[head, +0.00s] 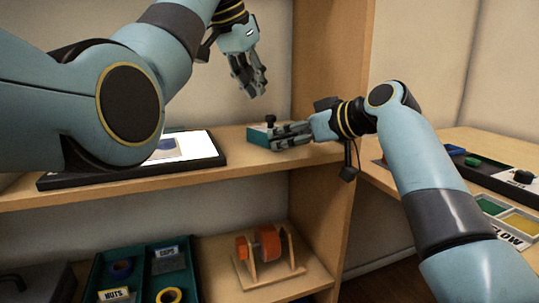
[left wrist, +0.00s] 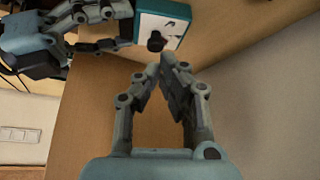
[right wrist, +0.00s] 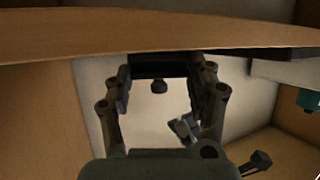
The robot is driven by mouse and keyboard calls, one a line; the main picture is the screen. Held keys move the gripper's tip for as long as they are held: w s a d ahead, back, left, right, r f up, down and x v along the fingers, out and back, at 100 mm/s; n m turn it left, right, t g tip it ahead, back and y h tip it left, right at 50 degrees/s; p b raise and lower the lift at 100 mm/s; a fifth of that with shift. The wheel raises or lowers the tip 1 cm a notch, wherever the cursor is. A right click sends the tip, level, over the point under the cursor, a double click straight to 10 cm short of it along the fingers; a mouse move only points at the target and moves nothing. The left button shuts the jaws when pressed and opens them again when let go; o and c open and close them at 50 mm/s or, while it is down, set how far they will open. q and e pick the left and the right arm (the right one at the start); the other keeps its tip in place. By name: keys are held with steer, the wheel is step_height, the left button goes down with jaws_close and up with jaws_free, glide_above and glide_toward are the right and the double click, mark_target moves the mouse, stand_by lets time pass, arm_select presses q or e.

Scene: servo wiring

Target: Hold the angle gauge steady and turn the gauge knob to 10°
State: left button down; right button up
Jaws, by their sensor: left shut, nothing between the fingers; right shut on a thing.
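The angle gauge (head: 257,136) is a small teal box on the upper shelf, with a black knob (head: 270,120) on top. In the left wrist view the gauge (left wrist: 180,10) shows its white face and the knob (left wrist: 156,41). My right gripper (head: 274,138) is shut on the gauge from the right. My left gripper (head: 257,92) is shut and empty, above the gauge and apart from the knob. The dial reading is too small to tell.
A dark-framed panel (head: 205,158) lies on the shelf left of the gauge. A wooden side wall (head: 333,80) stands behind and right. Below are a green bin tray (head: 105,257) and an orange wheel on a stand (head: 267,243). A table with trays (head: 490,205) is at right.

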mark_target(271, 121)
arm_select(q)
steer(key=shift+s+d+f, duration=0.1)
steer(key=shift+d+f, duration=0.15)
steer(key=shift+f, duration=0.75)
steer(key=shift+s+d+f, duration=0.15)
steer(key=shift+d+f, duration=0.05)
steer(key=shift+f, duration=0.75)
steer(key=shift+s+d+f, duration=0.1)
steer(key=shift+d+f, duration=0.15)
steer(key=shift+f, duration=0.75)
steer(key=shift+w+a, duration=0.55)
